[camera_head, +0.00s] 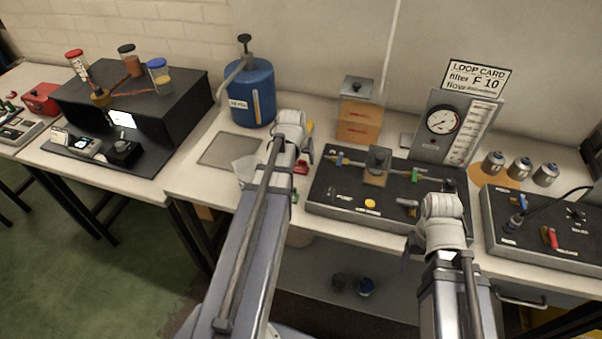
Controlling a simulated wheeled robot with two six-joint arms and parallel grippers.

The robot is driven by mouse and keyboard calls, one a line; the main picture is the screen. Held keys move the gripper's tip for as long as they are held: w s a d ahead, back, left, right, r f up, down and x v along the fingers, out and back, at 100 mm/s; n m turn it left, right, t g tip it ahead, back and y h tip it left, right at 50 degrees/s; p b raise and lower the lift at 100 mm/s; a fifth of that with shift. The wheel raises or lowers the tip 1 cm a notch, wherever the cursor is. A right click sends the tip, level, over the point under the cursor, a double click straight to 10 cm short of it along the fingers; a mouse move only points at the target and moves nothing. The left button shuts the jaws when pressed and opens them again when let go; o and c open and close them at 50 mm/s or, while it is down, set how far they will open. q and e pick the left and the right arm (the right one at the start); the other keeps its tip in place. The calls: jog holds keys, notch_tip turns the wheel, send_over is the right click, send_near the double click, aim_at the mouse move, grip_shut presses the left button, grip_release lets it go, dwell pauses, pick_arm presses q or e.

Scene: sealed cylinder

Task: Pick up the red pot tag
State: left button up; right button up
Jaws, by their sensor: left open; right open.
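A small red piece (301,168), which looks like the red pot tag, lies on the bench just right of my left wrist. My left arm partly hides it. My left gripper (298,157) is close to it in the picture. The gripper is open, with its fingers mostly hidden behind the wrist. I cannot tell the height or gap between them. My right gripper (440,207) is open in front of the black control panel (335,195), its fingers hard to make out. A green piece (294,198) and a yellow piece (309,128) show beside my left arm.
A blue pump tank (250,95) stands behind a grey plate (230,150). An orange box (359,122) and a gauge board (447,125) stand behind the panel. Three metal canisters (520,168) and another panel (545,235) are at right. A black bench unit (180,110) is at left.

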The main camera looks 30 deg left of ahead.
pick_arm(q)
jog(key=shift+w+f, duration=0.25)
jog(key=shift+f, duration=0.45)
jog(key=shift+r, duration=0.1)
grip_shut()
